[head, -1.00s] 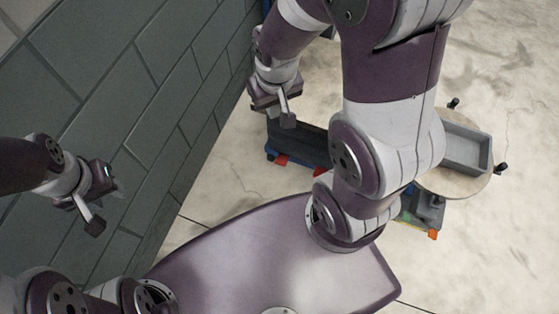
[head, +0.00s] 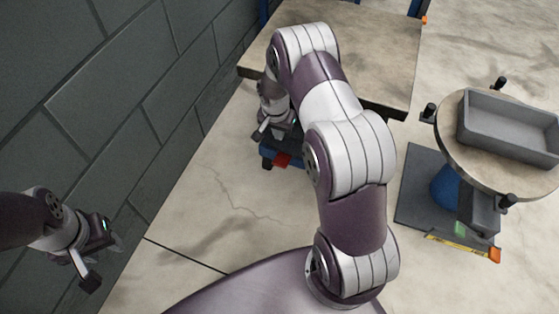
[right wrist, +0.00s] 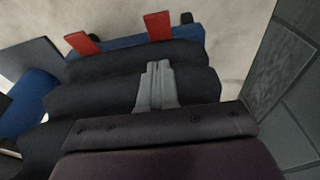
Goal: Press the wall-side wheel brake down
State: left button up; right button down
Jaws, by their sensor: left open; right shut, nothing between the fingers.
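A blue wheeled base under the table has a red brake pedal (head: 282,160) at its near edge, close to the wall. In the right wrist view two red pedals show: the wall-side brake (right wrist: 158,26), on the right nearer the wall, and the other pedal (right wrist: 83,37). Both stick up at a slant from the blue edge (right wrist: 125,45). My right gripper (right wrist: 157,66) is shut and empty, over dark ridged folds short of the pedals, with no visible contact. In the head view my right gripper (head: 263,132) is just above the base. My left gripper (head: 98,262) is open and empty by the wall.
The grey block wall (head: 130,80) runs along the left. A tabletop (head: 375,60) lies beyond my right arm. A round stand (head: 450,150) with dark knobs holds a grey tray (head: 510,130) at the right. Floor between is clear.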

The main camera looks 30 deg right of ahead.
aim_at(279, 163)
jog(key=f+b, duration=0.2)
jog(key=f, duration=0.2)
jog(key=f+b, duration=0.3)
jog(key=f, duration=0.1)
jog(key=f+b, duration=0.3)
jog(key=f, duration=0.2)
jog(key=shift+w+d, duration=0.3)
jog(key=shift+s+a+f, duration=0.1)
jog(key=shift+f, duration=0.25)
jog(key=shift+s+a+f, duration=0.25)
jog(key=shift+a+f, duration=0.05)
jog(key=shift+f, duration=0.05)
jog(key=shift+s+a+f+b, duration=0.2)
jog(key=shift+f+b, duration=0.1)
jog(key=shift+f, duration=0.3)
jog(key=shift+s+a+f+b, duration=0.15)
jog(key=shift+a+f+b, duration=0.15)
jog(key=shift+f, duration=0.35)
jog(key=shift+s+a+f+b, duration=0.2)
jog(key=shift+f+b, duration=0.1)
jog(key=shift+f, duration=0.3)
